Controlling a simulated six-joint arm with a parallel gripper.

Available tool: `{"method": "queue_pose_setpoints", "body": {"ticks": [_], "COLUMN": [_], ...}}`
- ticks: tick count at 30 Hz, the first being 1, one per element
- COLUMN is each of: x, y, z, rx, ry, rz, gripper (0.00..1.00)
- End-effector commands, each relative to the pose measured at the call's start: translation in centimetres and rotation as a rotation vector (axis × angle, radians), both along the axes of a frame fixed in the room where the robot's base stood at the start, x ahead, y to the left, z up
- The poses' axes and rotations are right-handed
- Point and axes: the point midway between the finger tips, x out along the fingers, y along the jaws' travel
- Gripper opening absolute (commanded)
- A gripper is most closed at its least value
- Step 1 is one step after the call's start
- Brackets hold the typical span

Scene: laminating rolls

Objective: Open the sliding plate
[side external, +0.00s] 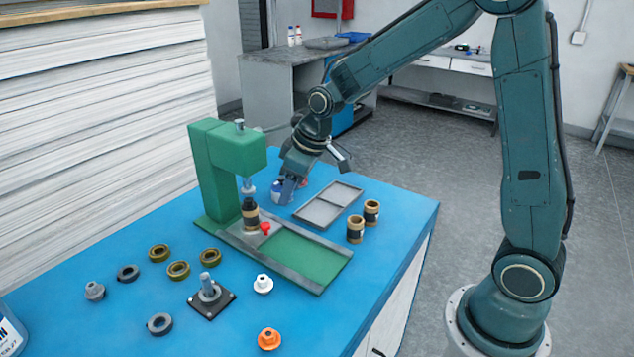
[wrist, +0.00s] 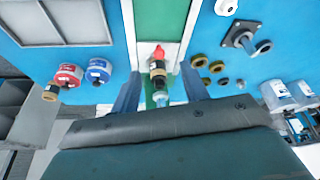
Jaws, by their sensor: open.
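The green press (side external: 222,165) stands on the blue table, with a grey-edged track (side external: 300,258) running out from its base. The grey sliding plate (side external: 238,238) lies at the press end of the track, under the ram. A red knob (side external: 265,228) sits at its front, and a black and brown roll (side external: 250,214) stands upright beside the knob. In the wrist view my open fingers (wrist: 162,88) lie either side of the roll (wrist: 157,70) in the picture, with the red knob (wrist: 158,52) beyond. Contact cannot be told.
Blue and red labelled containers (wrist: 82,73) are near my gripper. Several rings, a black-based post (side external: 210,292) and an orange part (side external: 269,338) lie in front.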

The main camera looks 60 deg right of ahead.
Motion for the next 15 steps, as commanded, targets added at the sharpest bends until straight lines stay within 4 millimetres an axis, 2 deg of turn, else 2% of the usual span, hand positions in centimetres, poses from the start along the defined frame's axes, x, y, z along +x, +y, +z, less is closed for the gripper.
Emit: {"method": "queue_pose_setpoints", "body": {"ticks": [1,6,15], "x": [0.7,2.7,4.1], "y": [-0.1,0.0,0.1], "z": [-0.9,-2.7,-4.0], "rx": [0.003,0.007,0.010], "ry": [0.004,-0.013,-0.027], "rz": [0.009,0.060,0.092], "gripper": [0.45,0.45,0.45]}}
